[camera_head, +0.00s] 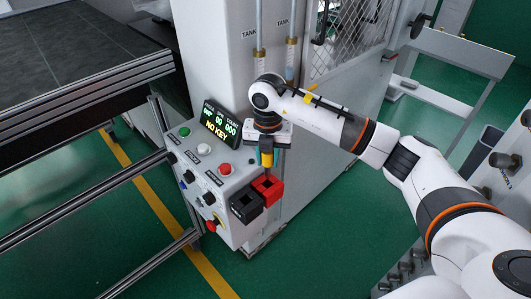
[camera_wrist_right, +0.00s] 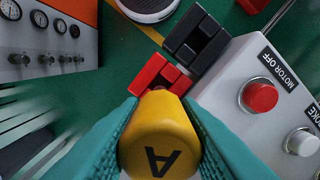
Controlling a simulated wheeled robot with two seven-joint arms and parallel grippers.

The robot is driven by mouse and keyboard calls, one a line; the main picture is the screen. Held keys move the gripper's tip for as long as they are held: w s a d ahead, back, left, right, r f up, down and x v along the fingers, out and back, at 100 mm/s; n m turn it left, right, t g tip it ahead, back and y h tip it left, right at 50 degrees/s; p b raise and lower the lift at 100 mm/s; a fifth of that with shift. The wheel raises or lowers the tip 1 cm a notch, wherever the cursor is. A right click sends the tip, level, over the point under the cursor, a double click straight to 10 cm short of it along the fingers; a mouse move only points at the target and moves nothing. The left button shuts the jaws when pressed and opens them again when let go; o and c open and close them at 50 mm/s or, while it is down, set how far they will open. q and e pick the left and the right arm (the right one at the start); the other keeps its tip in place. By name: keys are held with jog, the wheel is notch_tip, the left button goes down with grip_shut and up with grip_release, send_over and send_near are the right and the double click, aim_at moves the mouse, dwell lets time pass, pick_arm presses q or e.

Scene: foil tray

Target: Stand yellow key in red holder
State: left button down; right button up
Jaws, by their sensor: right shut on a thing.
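The yellow key (camera_head: 266,158) is held upright by my right gripper (camera_head: 266,152), whose teal fingers (camera_wrist_right: 160,112) are shut on its head. In the right wrist view the yellow head (camera_wrist_right: 158,140) shows a black letter A. The red holder (camera_head: 268,189) is fixed to the front of the control box, directly below the key. It also shows just beyond the key in the right wrist view (camera_wrist_right: 150,75). The key's lower end points at the red holder; I cannot tell whether its tip is inside. My left gripper is not in view.
A black holder (camera_head: 246,206) sits beside the red one. A grey machine cabinet (camera_head: 215,50) stands behind. Metal rails (camera_head: 90,208) run at left.

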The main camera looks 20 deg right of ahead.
aim_at(268, 173)
jog(key=shift+f+b, duration=1.95)
jog(key=shift+f, duration=1.25)
jog(key=o, duration=1.1)
jog(key=shift+r, duration=0.1)
notch_tip(268, 173, up, 10)
jog(key=shift+r+b, duration=0.15)
jog(key=shift+b, duration=0.95)
jog(key=shift+r, duration=0.8)
